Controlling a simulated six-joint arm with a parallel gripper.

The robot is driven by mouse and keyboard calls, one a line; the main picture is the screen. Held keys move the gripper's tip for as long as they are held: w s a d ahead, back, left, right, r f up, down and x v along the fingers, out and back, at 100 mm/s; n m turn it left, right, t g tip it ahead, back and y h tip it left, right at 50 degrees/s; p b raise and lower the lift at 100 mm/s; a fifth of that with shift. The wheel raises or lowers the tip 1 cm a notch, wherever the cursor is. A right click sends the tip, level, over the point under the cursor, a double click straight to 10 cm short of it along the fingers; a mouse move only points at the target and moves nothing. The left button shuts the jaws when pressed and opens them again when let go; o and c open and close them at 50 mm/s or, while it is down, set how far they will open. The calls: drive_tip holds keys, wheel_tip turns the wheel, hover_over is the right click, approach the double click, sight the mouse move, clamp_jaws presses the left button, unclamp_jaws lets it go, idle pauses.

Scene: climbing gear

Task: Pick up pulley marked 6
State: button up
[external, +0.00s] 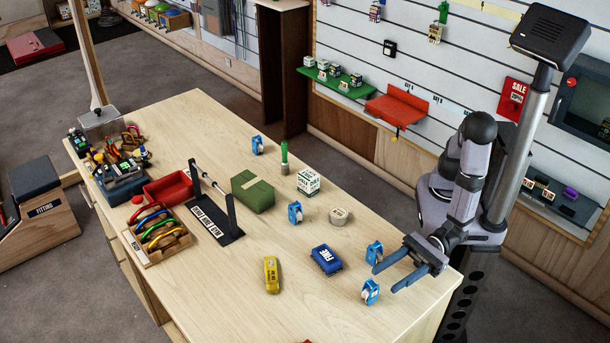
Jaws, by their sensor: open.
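Several small blue pulleys stand on the wooden table. One pulley (374,252) is just beyond my gripper's fingers, and another pulley (370,292) is just in front of them, near the table's front right edge. A third pulley (295,213) stands near the middle, and one more pulley (257,145) is at the far side. The numbers on them are too small to read, so I cannot tell which is marked 6. My gripper (384,278) is open and empty, its fingers pointing left between the two nearest pulleys.
A blue pack (326,260), a yellow tool (271,275), a round tape roll (339,216), a white printed box (308,182), a green box (253,192) and a green bottle (284,158) stand around. A black rack (216,218) and crates are left.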

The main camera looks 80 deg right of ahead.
sight(371, 287)
drive_tip(key=shift+f+p+x, duration=0.2)
drive_tip(key=shift+p+x, duration=0.95)
drive_tip(key=shift+x, duration=2.1)
drive_tip(key=shift+w+d, duration=0.15)
drive_tip(key=shift+d, duration=0.05)
drive_tip(key=shift+c, duration=0.3)
clamp_jaws()
drive_tip(key=c, duration=1.1)
unclamp_jaws()
drive_tip(key=shift+r, duration=0.15)
drive_tip(key=shift+r+b, duration=0.35)
drive_tip(key=shift+r, duration=4.55)
